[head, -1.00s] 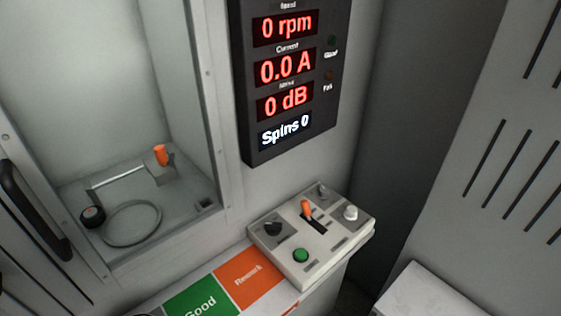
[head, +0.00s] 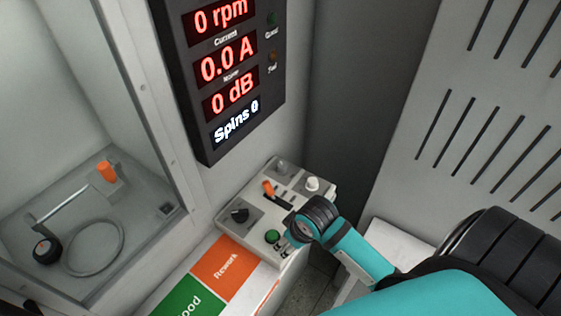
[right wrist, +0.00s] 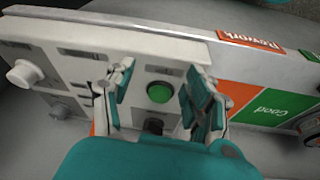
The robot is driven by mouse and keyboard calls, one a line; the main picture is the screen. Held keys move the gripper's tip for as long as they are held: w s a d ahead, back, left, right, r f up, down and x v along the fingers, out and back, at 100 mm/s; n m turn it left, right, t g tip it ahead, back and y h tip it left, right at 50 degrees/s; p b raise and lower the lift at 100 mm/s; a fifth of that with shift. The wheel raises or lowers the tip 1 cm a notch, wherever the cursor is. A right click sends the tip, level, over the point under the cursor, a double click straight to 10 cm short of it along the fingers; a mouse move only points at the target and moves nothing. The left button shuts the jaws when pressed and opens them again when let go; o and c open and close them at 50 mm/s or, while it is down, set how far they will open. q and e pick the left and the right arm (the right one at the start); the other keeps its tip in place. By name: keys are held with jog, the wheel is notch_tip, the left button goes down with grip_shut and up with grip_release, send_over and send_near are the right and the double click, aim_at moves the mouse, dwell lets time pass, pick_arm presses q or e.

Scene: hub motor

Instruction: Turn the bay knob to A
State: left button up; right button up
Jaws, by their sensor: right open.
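The black knob (head: 240,215), which I take for the bay knob, sits on a dark square plate at the left of the pale control box (head: 262,192). Its letter markings are too small to read. In the right wrist view the knob (right wrist: 154,127) is partly hidden by my gripper's body. My right gripper (head: 284,246) is open and empty over the front edge of the box, near the green button (head: 272,237). In the right wrist view its fingers (right wrist: 160,72) stand apart on either side of the green button (right wrist: 159,93). My left gripper is not in view.
An orange lever (head: 268,188) and a white knob (head: 313,184) stand on the same box. Rework (head: 226,265) and Good (head: 188,303) pads lie to its left. A display panel (head: 226,75) hangs above. A bay with an orange-handled clamp (head: 106,171) is at the left.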

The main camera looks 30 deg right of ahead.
jog(key=w+d+r, duration=0.7)
jog(key=w+d, duration=0.1)
jog(key=w, duration=0.3)
jog(key=m, duration=0.1)
send_near(283, 164)
jog(key=shift+t, duration=0.5)
jog(key=x, duration=0.3)
jog(key=p+x, duration=0.1)
jog(key=x, duration=0.2)
jog(key=s+x, duration=0.1)
jog(key=x, duration=0.2)
jog(key=shift+w+a+f, duration=0.1)
jog(key=shift+a+f, duration=0.05)
jog(key=shift+f, duration=0.1)
jog(key=shift+p, duration=0.3)
grip_shut()
